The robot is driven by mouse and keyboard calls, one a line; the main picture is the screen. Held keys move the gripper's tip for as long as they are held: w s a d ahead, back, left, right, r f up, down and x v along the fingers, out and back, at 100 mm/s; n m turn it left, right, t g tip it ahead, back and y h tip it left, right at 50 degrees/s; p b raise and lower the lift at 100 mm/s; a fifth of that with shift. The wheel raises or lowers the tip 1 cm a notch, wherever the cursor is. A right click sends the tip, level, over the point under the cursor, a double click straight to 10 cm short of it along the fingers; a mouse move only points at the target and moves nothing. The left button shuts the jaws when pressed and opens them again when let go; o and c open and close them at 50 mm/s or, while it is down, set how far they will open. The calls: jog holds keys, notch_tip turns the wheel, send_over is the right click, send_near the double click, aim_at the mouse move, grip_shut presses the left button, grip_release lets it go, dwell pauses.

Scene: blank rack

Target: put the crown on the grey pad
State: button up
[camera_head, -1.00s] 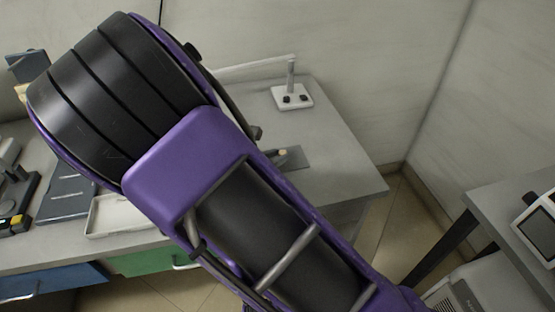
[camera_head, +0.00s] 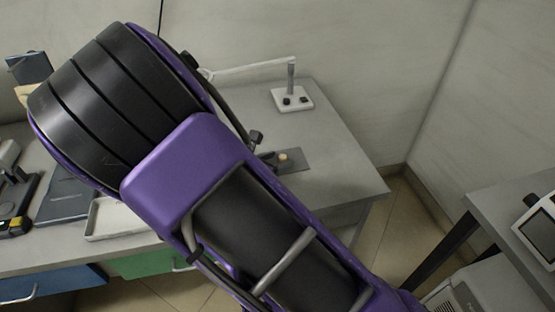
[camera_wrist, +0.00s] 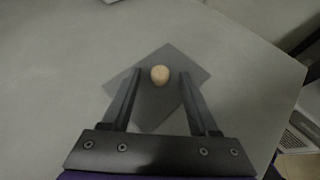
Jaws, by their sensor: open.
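The crown (camera_wrist: 160,74), a small tan rounded piece, sits on the dark grey pad (camera_wrist: 152,117) in the wrist view, inside the pad's edges. The head view also shows the crown (camera_head: 283,157) on the pad (camera_head: 297,163), near the right end of the bench. My gripper (camera_wrist: 159,73) is open. Its two fingers appear on either side of the crown in the wrist view, with a clear gap to each, and nothing is held. In the head view my arm hides most of the gripper; only a small dark part shows just left of the crown.
A white stand (camera_head: 292,98) with a post and long bar is at the back of the grey bench (camera_head: 340,150). A white tray (camera_head: 115,218) lies at the front left. The bench right of the pad is clear up to its edge. Another table (camera_head: 500,205) stands right.

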jog(key=p+v, duration=0.2)
jog(key=v, duration=1)
